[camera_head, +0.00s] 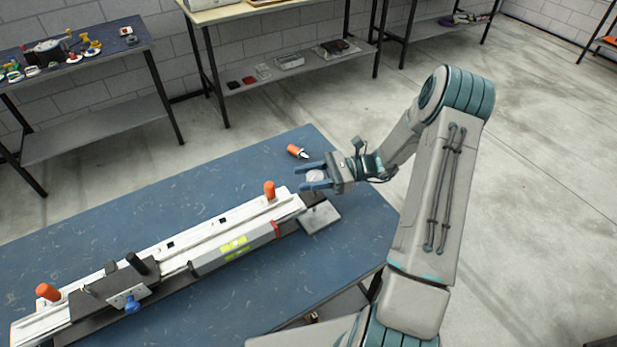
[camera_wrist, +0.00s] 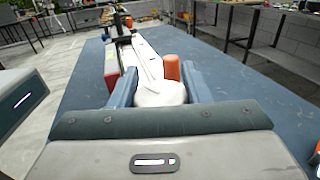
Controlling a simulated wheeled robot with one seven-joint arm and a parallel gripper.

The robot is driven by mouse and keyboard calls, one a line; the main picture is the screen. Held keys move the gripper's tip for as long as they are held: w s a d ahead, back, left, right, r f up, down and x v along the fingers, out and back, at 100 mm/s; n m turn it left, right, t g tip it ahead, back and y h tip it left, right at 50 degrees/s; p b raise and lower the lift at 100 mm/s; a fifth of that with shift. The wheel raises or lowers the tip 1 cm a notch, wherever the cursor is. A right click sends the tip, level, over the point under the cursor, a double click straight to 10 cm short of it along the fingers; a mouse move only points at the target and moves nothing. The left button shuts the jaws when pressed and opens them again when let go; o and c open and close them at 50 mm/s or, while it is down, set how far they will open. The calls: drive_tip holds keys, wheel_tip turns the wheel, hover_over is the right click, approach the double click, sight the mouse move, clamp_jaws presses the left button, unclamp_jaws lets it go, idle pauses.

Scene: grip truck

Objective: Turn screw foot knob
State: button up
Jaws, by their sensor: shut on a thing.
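The screw foot knob is a rounded white knob at the near end of the long rail device. It shows between my fingers in the wrist view (camera_wrist: 160,93) and, partly covered, in the head view (camera_head: 314,176). My gripper (camera_head: 311,180) has its two blue fingers on either side of the knob and is shut on it. The fingers also show in the wrist view (camera_wrist: 160,88). The white and grey rail device (camera_head: 160,250) lies along the blue table (camera_head: 210,195). The knob's underside and the finger contact faces are hidden.
Orange posts stand on the rail, one near my gripper (camera_head: 269,190) and one at the far left end (camera_head: 47,292). A loose orange-handled tool (camera_head: 297,151) lies behind my gripper. A grey plate (camera_head: 320,218) lies below it. The table's back left is clear.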

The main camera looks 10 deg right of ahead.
drive_tip(key=shift+s+n+g, duration=0.1)
drive_tip(key=shift+n+g, duration=1.1)
drive_tip(key=shift+g, duration=0.5)
drive_tip(key=shift+g+b, duration=0.3)
drive_tip(key=o, duration=1)
drive_tip(key=shift+c, duration=0.2)
drive_tip(key=shift+d, duration=0.1)
drive_tip(key=b+v, duration=0.3)
drive_tip(key=v, duration=1)
drive_tip(key=shift+d+r, duration=0.3)
drive_tip(key=shift+d, duration=0.05)
